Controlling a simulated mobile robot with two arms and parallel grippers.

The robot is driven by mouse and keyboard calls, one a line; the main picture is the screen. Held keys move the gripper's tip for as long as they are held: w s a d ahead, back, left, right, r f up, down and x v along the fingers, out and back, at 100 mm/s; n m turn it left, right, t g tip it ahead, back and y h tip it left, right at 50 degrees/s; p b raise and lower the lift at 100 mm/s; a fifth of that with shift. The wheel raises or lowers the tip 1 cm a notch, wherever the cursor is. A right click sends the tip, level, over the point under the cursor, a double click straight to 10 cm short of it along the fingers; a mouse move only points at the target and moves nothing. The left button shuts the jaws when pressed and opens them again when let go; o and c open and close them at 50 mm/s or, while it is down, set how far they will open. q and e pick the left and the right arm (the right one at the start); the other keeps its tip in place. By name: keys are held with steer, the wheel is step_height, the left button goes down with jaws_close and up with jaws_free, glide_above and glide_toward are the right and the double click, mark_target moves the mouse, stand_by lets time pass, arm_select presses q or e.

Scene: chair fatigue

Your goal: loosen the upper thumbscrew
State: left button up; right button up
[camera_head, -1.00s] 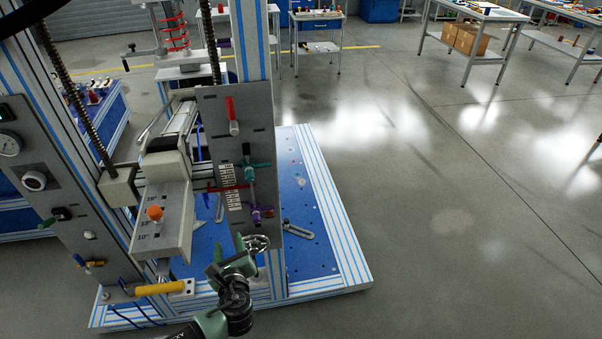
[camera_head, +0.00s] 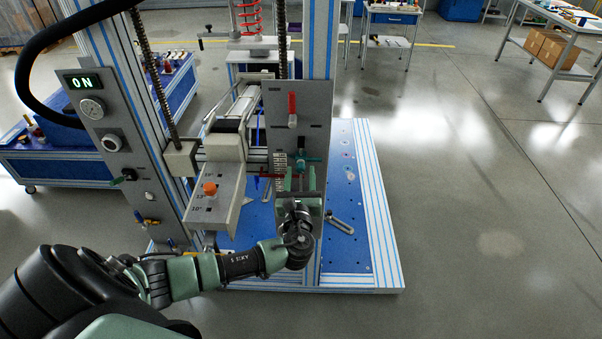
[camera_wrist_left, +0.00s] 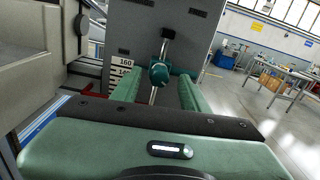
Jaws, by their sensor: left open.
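The upper thumbscrew (camera_head: 305,160) is a teal knob with side wings on the grey upright plate (camera_head: 318,120). It also shows in the left wrist view (camera_wrist_left: 159,74), on a metal rod and framed between my fingers. My left gripper (camera_head: 298,183) is open and empty, just below the teal thumbscrew in the head view, with its fingers pointing at the plate. In the left wrist view the two green fingers (camera_wrist_left: 158,92) stand apart on either side of the knob. I cannot tell whether they touch it. The purple lower knob is hidden behind my gripper. My right gripper is not in view.
A red handle (camera_head: 292,108) sits higher on the plate. A scale strip (camera_head: 281,165) and a red pointer (camera_head: 268,175) lie just left of my fingers. A grey box with an orange button (camera_head: 209,188) juts out further left. Open floor lies to the right.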

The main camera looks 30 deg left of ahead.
arm_select(q)
steer(key=shift+a, duration=0.1)
jaws_close()
